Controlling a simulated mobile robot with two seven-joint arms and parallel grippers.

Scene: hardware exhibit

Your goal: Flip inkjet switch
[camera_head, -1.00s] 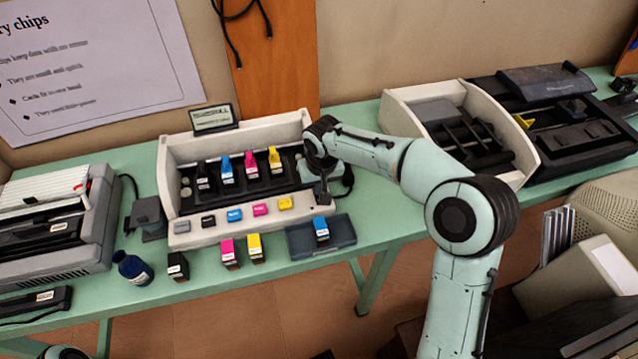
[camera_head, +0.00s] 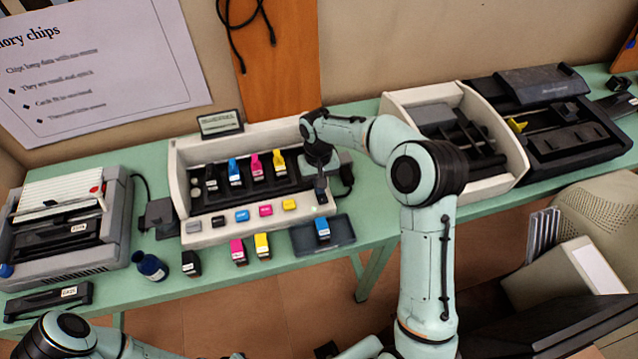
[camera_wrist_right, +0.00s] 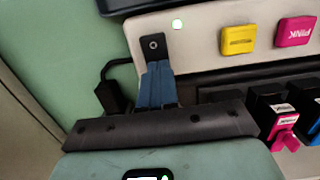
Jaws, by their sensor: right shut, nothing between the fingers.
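The inkjet printer (camera_head: 180,190) is an open cream case with black, blue, pink and yellow cartridges in a dark bay and coloured buttons along its front. My right gripper (camera_head: 321,194) is shut and empty, pointing down at the right end of its front panel. In the right wrist view the shut fingers (camera_wrist_right: 153,48) lie over the panel edge, beside a lit pale green lamp (camera_wrist_right: 177,24) and the yellow button (camera_wrist_right: 238,39). I cannot make out the switch; the fingers may hide it. Contact with the panel cannot be told. My left gripper is out of view.
A black plug with a cable (camera_wrist_right: 110,97) is beside the fingers. A dark tray (camera_head: 340,240) with a blue cartridge lies in front of the printer. Loose cartridges and a blue bottle (camera_head: 150,266) stand at the table's front. Another open cream machine (camera_head: 510,150) is to the right.

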